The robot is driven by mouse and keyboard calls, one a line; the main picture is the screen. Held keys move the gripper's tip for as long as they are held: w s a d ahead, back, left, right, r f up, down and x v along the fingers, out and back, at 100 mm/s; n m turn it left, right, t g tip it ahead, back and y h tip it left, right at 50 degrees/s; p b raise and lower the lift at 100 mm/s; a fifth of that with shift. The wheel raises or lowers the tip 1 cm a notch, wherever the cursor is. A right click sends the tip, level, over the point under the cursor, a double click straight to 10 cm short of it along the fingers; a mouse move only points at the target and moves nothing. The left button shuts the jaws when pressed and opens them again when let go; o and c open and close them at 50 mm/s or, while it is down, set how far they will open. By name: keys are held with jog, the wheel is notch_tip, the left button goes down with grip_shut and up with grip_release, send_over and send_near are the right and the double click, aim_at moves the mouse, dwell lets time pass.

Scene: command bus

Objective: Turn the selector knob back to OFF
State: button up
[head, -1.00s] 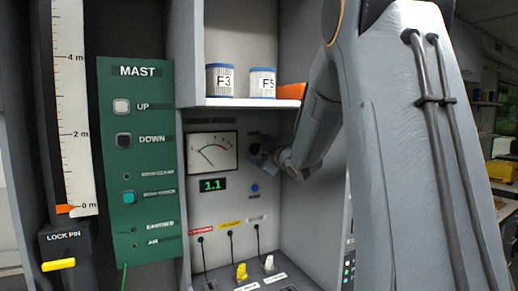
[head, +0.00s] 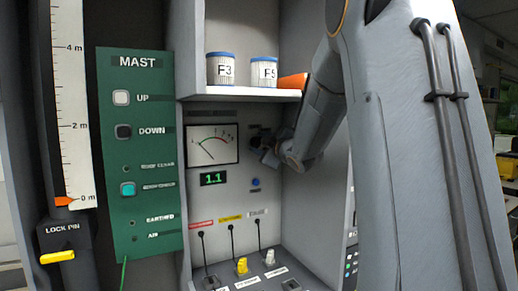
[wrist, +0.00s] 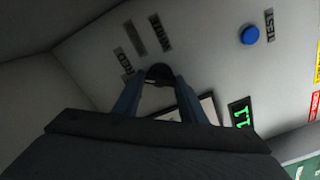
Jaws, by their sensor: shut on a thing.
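The selector knob (wrist: 159,72) is a small dark round knob on the grey panel, seen in the wrist view between my fingertips. My gripper (wrist: 157,83) is shut on it, with one blue-grey finger on each side. In the head view my gripper (head: 266,152) is at the panel just right of the dial meter, and it mostly hides the knob. Small dark label plates sit around the knob in the wrist view.
The dial meter (head: 213,146) and a green display (head: 214,179) reading 1.1 are left of my gripper. A blue button (head: 256,182) is below it. A shelf with two cans (head: 221,69) and an orange item (head: 293,82) is above. Toggles (head: 242,265) stand lower down.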

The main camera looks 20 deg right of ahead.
jog(key=n+b, duration=0.1)
jog(key=b, duration=0.1)
jog(key=n+b, duration=0.1)
jog(key=b, duration=0.1)
jog(key=n+b, duration=0.1)
jog(key=shift+f+n+b, duration=0.25)
jog(key=shift+n+b, duration=0.15)
jog(key=n+b, duration=0.2)
jog(key=b, duration=0.1)
jog(key=shift+r+n+b, duration=0.1)
jog(key=shift+n+b, duration=0.25)
jog(key=shift+n, duration=0.05)
jog(key=o, duration=1.1)
jog(key=shift+c, duration=0.2)
jog(key=s+b, duration=0.1)
jog(key=s, duration=0.7)
jog(key=shift+w+d, duration=0.1)
